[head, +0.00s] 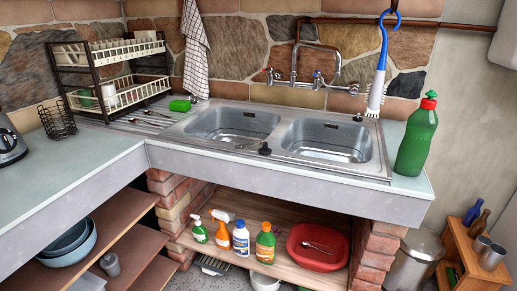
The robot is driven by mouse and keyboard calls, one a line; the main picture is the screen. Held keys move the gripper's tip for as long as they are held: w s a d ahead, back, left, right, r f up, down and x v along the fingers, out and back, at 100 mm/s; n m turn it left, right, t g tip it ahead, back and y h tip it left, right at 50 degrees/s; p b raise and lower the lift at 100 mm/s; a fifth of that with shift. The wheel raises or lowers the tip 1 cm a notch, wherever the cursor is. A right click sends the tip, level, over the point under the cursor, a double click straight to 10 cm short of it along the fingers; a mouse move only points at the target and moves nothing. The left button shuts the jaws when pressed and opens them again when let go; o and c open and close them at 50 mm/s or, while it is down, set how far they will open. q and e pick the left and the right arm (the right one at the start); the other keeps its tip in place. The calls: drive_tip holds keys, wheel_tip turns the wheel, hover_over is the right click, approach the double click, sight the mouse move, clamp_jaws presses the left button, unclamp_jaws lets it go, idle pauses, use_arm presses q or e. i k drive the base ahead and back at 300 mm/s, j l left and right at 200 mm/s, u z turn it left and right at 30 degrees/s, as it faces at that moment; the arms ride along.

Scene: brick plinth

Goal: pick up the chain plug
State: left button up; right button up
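The chain plug (264,150) is a small dark stopper on the front rim of the steel double sink (276,161), near the divider between the two basins. What looks like its thin chain (248,145) lies to its left, by the left basin's edge. The chain is too small to follow fully. Neither of my grippers is in the head view, and nothing touches the plug.
A green bottle (416,140) stands right of the sink; a blue-and-white brush (380,75) hangs near the right basin. The tap (296,70) is behind. A green sponge (180,105) and dish rack (125,95) are left. The front counter edge is clear.

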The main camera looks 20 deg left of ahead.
sight(265, 150)
drive_tip(key=i+j+z, duration=0.35)
drive_tip(key=i+j, duration=0.6)
drive_tip(key=j, duration=0.1)
